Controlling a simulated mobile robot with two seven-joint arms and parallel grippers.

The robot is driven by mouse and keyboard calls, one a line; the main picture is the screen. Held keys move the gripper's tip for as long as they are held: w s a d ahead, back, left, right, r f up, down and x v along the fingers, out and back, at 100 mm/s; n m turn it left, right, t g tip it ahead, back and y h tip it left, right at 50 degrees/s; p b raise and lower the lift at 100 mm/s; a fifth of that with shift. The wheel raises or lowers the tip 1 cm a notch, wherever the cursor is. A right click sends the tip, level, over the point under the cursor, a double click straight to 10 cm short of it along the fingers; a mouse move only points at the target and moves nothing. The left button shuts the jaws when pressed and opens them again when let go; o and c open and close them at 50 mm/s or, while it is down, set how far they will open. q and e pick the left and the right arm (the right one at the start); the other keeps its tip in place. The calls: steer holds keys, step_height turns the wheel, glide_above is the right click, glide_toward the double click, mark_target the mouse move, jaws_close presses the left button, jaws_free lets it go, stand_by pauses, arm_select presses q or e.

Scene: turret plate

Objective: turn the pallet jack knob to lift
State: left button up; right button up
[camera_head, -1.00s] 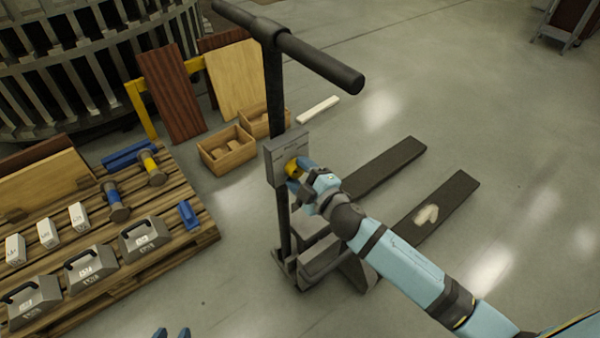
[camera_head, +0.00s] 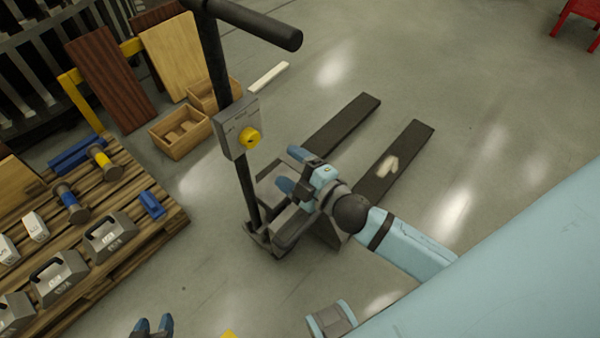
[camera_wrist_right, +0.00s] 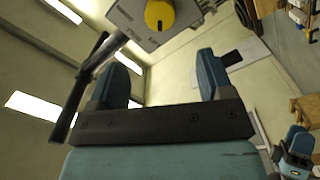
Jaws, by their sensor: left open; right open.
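The pallet jack (camera_head: 214,75) stands upright with its T-handle at the top. A grey box (camera_head: 231,118) on its column carries the yellow knob (camera_head: 250,138). The knob and box also show at the top of the right wrist view (camera_wrist_right: 160,14), where a dark slot or mark crosses the knob. My right gripper (camera_head: 289,168) is open and empty, below and to the right of the knob and apart from it. Its two blue fingers show in the right wrist view (camera_wrist_right: 163,75). My left gripper (camera_head: 153,324) is open and empty at the bottom edge, away from the jack.
A wooden pallet (camera_head: 150,222) at left holds grey weights (camera_head: 110,232), blue and yellow dumbbells and blue blocks. Wooden boxes (camera_head: 180,133) and leaning boards stand behind the jack. The two forks (camera_head: 400,160) reach back right over open floor. A red object stands top right.

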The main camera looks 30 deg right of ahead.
steer(key=shift+v, duration=1.4)
